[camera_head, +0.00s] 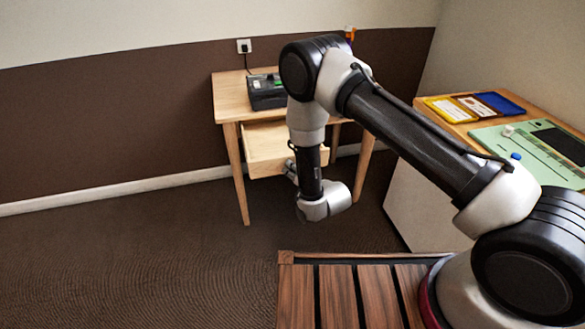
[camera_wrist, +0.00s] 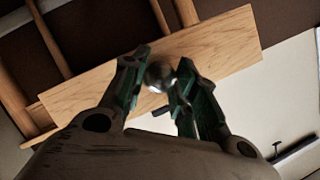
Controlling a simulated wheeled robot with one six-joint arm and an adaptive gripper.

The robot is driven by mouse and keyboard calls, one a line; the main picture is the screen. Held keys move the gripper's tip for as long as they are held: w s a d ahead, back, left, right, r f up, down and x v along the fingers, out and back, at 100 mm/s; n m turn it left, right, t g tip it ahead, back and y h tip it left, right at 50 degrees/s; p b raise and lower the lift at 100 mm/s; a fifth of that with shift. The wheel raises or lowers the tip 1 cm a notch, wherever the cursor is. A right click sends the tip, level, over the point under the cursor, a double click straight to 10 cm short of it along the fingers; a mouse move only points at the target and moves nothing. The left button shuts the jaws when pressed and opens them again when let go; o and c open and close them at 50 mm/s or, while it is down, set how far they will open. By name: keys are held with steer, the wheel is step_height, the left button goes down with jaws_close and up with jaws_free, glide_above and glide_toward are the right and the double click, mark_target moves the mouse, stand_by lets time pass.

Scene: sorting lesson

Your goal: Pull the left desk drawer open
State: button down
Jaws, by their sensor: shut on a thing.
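The light wooden desk (camera_head: 229,104) stands against the far wall in the head view. Its drawer (camera_head: 262,150) sticks out from under the top, part of its inside showing. In the wrist view the drawer front (camera_wrist: 225,45) runs slantwise across the picture, with a round metal knob (camera_wrist: 160,74) on it. My gripper (camera_wrist: 164,82) has its two green-padded fingers on either side of the knob and is shut on it. In the head view my gripper (camera_head: 291,171) is at the drawer front, mostly hidden behind my wrist.
A black device (camera_head: 267,92) sits on the desk top. At the right a second table (camera_head: 455,128) holds coloured trays (camera_head: 447,109) and a green board (camera_head: 515,150). The floor (camera_head: 150,240) left of the desk is clear. A wall socket (camera_head: 243,46) is above the desk.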

steer(key=c, duration=1.4)
jaws_free()
steer(key=shift+o, duration=0.2)
steer(key=v, duration=1.2)
steer(key=shift+r, duration=0.1)
